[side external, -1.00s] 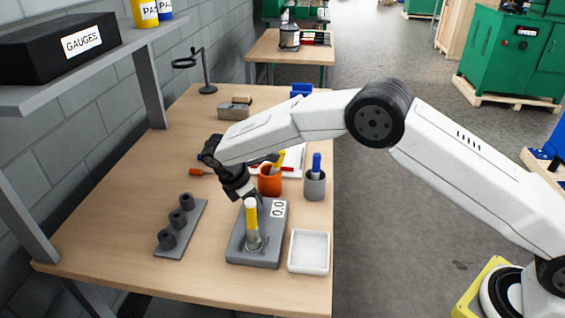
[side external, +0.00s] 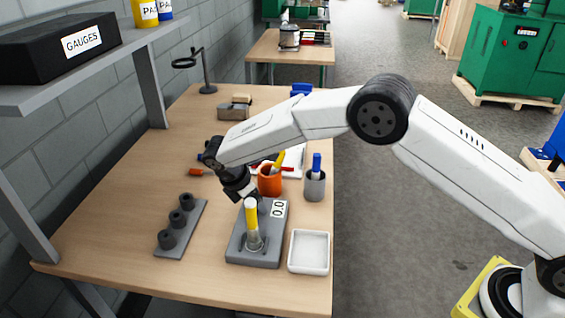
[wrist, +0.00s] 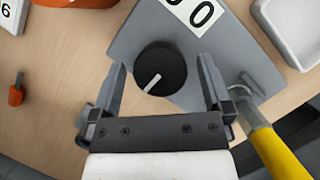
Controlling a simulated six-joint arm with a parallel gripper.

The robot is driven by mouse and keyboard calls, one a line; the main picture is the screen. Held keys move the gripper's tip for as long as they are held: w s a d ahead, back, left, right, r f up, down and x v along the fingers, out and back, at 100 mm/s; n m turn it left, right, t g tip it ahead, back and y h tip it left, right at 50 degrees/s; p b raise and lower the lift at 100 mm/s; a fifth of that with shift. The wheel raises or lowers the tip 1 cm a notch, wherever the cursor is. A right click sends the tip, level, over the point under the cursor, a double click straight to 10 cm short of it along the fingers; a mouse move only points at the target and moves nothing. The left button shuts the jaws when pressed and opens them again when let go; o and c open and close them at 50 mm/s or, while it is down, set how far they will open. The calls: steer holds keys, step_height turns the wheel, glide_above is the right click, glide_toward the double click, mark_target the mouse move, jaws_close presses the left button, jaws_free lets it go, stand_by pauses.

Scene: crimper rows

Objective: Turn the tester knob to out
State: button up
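The tester (side external: 263,237) is a grey block on the wooden bench with a white 0.0 readout. Its round black knob (wrist: 160,72) shows in the wrist view. The knob's white pointer line aims down and left in that picture. My gripper (wrist: 162,66) is open, with one finger on each side of the knob and a visible gap at both sides. In the side view my gripper (side external: 243,191) is over the tester's back left corner, and the knob is hidden there. A yellow-handled tool (side external: 251,218) stands upright at the tester's front.
A white tray (side external: 291,252) is right of the tester. An orange cup (side external: 269,185) and a grey cup (side external: 315,189) stand behind it. A grey rack (side external: 182,236) with dark round holders is at left. Open bench lies between rack and tester.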

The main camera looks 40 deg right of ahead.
steer(key=shift+r, duration=0.15)
steer(key=v, duration=0.7)
steer(key=shift+a+r, duration=0.2)
steer(key=shift+r, duration=0.05)
steer(key=shift+d, duration=0.1)
steer(key=shift+s+d+r+m, duration=0.25)
steer(key=shift+d+m, duration=0.15)
steer(key=shift+d, duration=0.15)
steer(key=s+d+m+t+y, duration=0.1)
steer(key=s+d+m+y, duration=0.1)
steer(key=s+d+m, duration=0.6)
steer(key=s+d+m+t+y, duration=0.1)
steer(key=s+d+m+y, duration=0.1)
steer(key=s+d+m, duration=0.7)
steer(key=s, duration=0.8)
steer(key=shift+s+d+t, duration=0.3)
steer(key=shift+d, duration=0.1)
